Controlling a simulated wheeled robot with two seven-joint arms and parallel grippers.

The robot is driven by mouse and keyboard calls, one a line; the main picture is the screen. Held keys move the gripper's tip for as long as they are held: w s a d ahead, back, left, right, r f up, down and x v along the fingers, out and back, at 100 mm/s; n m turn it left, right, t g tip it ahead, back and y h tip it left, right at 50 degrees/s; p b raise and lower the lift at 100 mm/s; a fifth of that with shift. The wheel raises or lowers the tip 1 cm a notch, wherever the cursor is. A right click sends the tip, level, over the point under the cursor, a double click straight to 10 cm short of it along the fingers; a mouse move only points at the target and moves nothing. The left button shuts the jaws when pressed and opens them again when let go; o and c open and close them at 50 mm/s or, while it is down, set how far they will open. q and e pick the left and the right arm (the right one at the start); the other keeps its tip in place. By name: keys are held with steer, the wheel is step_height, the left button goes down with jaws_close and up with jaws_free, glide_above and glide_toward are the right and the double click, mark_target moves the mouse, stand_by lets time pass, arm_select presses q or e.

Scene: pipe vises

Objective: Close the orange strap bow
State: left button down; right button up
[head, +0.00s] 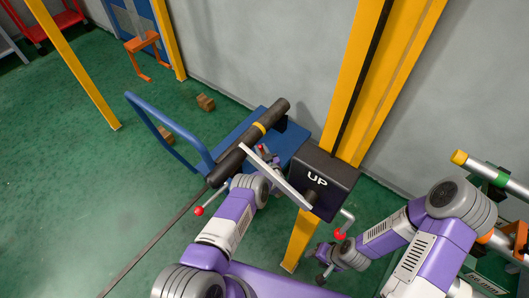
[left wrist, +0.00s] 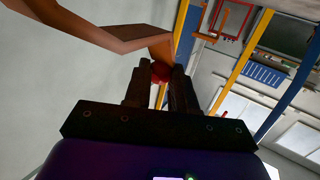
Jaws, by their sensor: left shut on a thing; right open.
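An orange-brown angled bar, which looks like the strap bow (left wrist: 105,32), crosses the upper left of the left wrist view and ends beyond my fingertips. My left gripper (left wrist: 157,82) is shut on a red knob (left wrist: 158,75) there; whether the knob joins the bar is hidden. In the head view my left gripper (head: 262,162) is beside a dark pipe (head: 234,160) with a yellow band, partly hidden behind a pale grey bar (head: 285,182). I cannot make out the bow's orange in that view. My right gripper (head: 323,264) is open and empty, low near the yellow column.
A dark box marked UP (head: 325,182) is on the yellow column (head: 375,70), close right of my left gripper. A blue trolley (head: 222,142) is under the pipe. An orange stand (head: 143,43) is at the back. Pipes on a rack (head: 490,172) stand right.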

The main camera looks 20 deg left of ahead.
arm_select(q)
steer(key=shift+w+a+f+n+g+h+b, duration=0.1)
steer(key=shift+w+a+f+n+g+h, duration=0.45)
steer(key=shift+a, duration=1.55)
steer(key=shift+w+a+f+g+h+b, duration=0.1)
steer(key=shift+w+a, duration=0.8)
steer(key=shift+a, duration=1.2)
steer(key=shift+w+a+f+n+g+h+b, duration=0.1)
steer(key=shift+w+a+f+n+g+h, duration=0.45)
steer(key=shift+a, duration=1.55)
steer(key=shift+w+a+r+m, duration=0.15)
steer(key=shift+w+r+m, duration=0.15)
steer(key=shift+a+r, duration=0.1)
steer(key=c, duration=1)
jaws_free()
steer(key=shift+c, duration=0.2)
steer(key=shift+o, duration=0.6)
steer(key=shift+d, duration=0.2)
